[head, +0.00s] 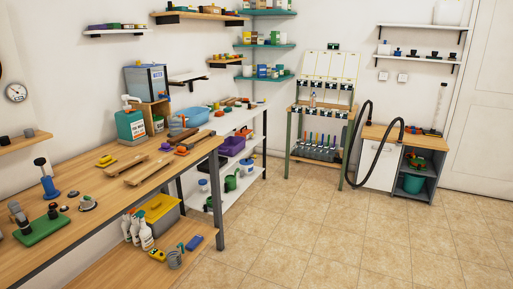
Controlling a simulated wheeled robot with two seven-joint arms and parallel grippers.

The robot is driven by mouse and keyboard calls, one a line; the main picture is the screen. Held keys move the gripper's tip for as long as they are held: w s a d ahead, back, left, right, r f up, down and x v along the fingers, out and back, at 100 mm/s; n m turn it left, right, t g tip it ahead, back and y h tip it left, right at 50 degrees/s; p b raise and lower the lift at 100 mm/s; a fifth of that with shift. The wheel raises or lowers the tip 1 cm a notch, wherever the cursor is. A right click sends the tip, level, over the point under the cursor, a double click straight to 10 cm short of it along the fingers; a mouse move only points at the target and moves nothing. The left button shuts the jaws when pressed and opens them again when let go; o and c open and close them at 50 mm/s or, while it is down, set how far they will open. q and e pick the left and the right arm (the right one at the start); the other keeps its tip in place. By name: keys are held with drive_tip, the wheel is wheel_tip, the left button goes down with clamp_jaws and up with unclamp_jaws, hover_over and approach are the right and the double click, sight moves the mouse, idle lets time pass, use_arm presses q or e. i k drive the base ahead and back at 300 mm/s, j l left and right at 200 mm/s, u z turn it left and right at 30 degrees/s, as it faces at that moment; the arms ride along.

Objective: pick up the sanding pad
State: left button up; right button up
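I cannot tell for certain which small thing is the sanding pad. On the long wooden workbench (152,200) at left, a yellow block with a dark part (105,161) lies behind two wooden strips (150,170). On the shelf below are a small yellow block (157,255) and a blue block (192,243). Neither of my grippers is in view.
A green board (42,229) with a dark tool and a blue stand (49,186) are at the bench's near end. Spray bottles (146,234) and a yellow-topped bin (160,208) stand below. A cabinet with a black hose (365,134) is at right. The tiled floor (330,225) is clear.

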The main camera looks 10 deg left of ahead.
sight(107, 159)
drive_tip(key=i+l+u, duration=0.1)
drive_tip(key=i+u, duration=0.35)
drive_tip(key=i+l+u, duration=0.25)
drive_tip(key=u, duration=0.25)
drive_tip(key=i+l+u, duration=0.6)
drive_tip(key=l+u, duration=0.3)
drive_tip(key=i+l+u, duration=0.2)
drive_tip(key=l+u, duration=0.95)
drive_tip(key=l, duration=0.45)
